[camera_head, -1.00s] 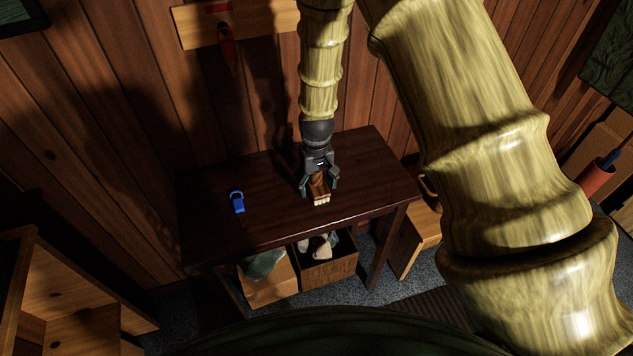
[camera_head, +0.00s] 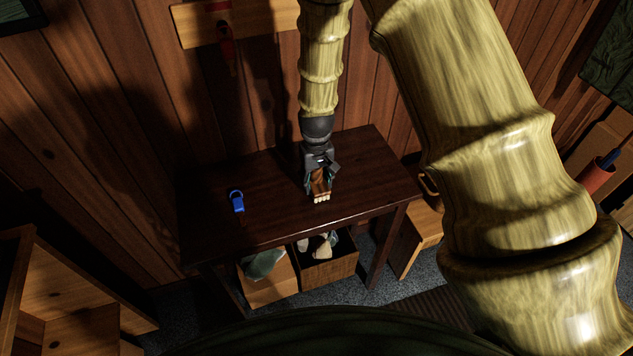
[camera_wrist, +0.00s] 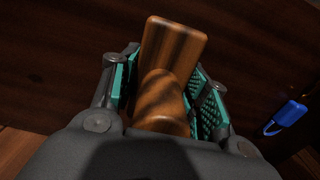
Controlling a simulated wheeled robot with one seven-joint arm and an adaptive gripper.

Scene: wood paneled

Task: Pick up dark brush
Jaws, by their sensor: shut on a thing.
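The brush (camera_head: 319,184) has a brown wooden body and pale bristles at its near end. It is on or just above the dark table (camera_head: 265,217); I cannot tell if it touches the top. My gripper (camera_head: 318,186) comes down on it from above, with a finger on each side, shut on it. In the wrist view the brown wooden brush (camera_wrist: 172,62) lies between the teal pads of my gripper (camera_wrist: 166,85). Its bristles are hidden in that view.
A blue object (camera_head: 237,201) with a loop lies on the table to the left. Below the table are open wooden boxes (camera_head: 328,271) holding items. A wood-paneled wall stands behind. A red holder (camera_head: 597,177) is at the far right. The table's left part is mostly free.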

